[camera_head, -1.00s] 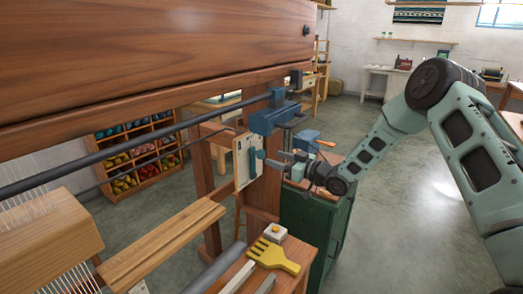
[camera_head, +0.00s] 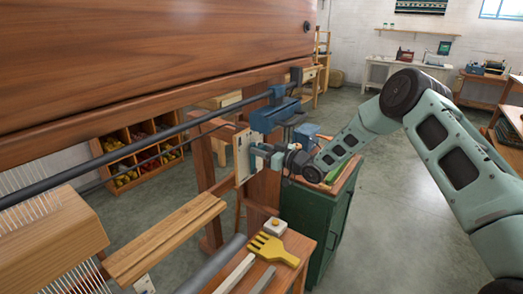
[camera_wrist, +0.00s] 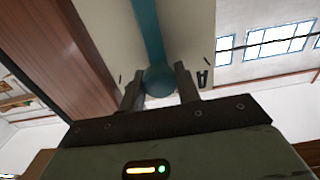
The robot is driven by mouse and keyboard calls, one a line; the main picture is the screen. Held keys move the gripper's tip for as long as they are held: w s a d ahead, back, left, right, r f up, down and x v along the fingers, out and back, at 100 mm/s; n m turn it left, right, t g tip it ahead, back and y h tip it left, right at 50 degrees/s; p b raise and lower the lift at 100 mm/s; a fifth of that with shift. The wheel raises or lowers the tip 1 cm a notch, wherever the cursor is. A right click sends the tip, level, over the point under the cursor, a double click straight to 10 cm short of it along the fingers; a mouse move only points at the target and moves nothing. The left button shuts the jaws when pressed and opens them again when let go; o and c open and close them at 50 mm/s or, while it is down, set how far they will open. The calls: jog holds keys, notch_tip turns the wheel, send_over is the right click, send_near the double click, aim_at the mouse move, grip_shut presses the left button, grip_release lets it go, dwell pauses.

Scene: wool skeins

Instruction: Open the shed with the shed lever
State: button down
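The shed lever (camera_head: 252,157) is a teal bar on a pale upright plate (camera_head: 241,168) at the right side of the loom frame in the head view. In the wrist view the teal lever (camera_wrist: 150,30) runs down to a round knob (camera_wrist: 158,80). My gripper (camera_head: 265,154) is at the lever, level with its knob end. In the wrist view my gripper's two fingers (camera_wrist: 160,86) stand either side of the knob, very close to it. I cannot tell whether they press on it.
A blue clamp-like block (camera_head: 276,114) sits on a dark rod just above the lever. A green cabinet (camera_head: 318,220) stands right behind the plate. A yellow comb (camera_head: 272,248) lies on the wooden bench in front. Floor to the right is open.

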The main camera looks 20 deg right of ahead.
jog(key=shift+a+b, duration=0.1)
jog(key=shift+b, duration=0.2)
jog(key=s+a+n+b, duration=0.1)
jog(key=b, duration=0.2)
jog(key=s+a+f+n+b, duration=0.1)
jog(key=n+b, duration=0.1)
jog(key=b, duration=0.1)
jog(key=shift+a+n+b, duration=0.2)
jog(key=shift+n+b, duration=0.1)
jog(key=b, duration=0.1)
jog(key=a+n+b, duration=0.1)
jog(key=shift+s+f+n+b, duration=0.25)
jog(key=shift+s+n+b, duration=0.05)
jog(key=shift+s+b, duration=0.1)
jog(key=shift+s+a+n+b, duration=0.15)
jog(key=shift+n+b, duration=0.15)
jog(key=shift+b, duration=0.2)
jog(key=shift+r, duration=0.1)
jog(key=c, duration=1)
grip_release()
jog(key=shift+c, duration=0.2)
jog(key=shift+s, duration=0.1)
